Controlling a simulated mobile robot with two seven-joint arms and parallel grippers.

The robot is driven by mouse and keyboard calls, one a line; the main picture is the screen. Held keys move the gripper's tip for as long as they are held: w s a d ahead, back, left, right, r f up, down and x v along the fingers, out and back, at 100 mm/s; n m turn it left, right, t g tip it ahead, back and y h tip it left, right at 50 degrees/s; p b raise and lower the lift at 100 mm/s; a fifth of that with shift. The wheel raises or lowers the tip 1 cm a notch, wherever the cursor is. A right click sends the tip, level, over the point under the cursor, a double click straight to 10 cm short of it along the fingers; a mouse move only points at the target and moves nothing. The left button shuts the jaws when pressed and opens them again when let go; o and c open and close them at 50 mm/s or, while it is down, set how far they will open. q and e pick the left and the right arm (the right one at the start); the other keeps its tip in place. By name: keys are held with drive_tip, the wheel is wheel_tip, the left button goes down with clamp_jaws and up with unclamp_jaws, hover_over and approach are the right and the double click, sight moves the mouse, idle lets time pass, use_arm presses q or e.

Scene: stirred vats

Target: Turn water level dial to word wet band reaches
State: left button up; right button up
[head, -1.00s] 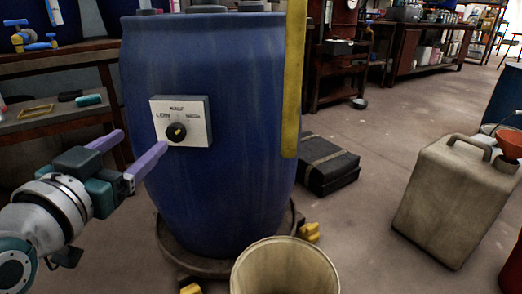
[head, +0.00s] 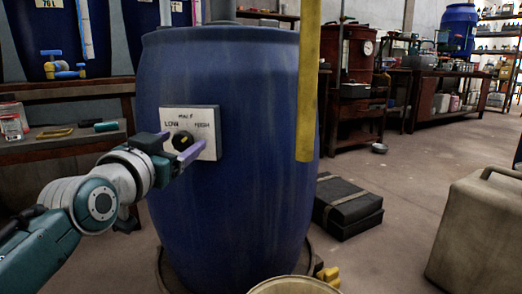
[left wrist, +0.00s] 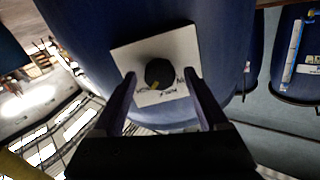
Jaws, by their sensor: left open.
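The dial (head: 183,141) is a dark round knob with a yellow mark, on a white plate (head: 208,115) fixed to the blue vat (head: 235,200). The plate reads LOW at left, HALF at top and HIGH at right. The yellow mark seems to point up and right, between HALF and HIGH. My left gripper (head: 176,147) is open in front of the plate. In the left wrist view its fingers (left wrist: 160,77) stand either side of the knob (left wrist: 159,73); contact cannot be told.
A pale bucket (head: 292,286) stands at the vat's foot. A black case (head: 345,205) and a beige canister (head: 480,235) are on the floor to the right. A bench (head: 60,148) stands at left. Floor between case and canister is clear.

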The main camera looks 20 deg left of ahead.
use_arm(q)
drive_tip(key=shift+w, duration=0.2)
clamp_jaws()
idle(0.6)
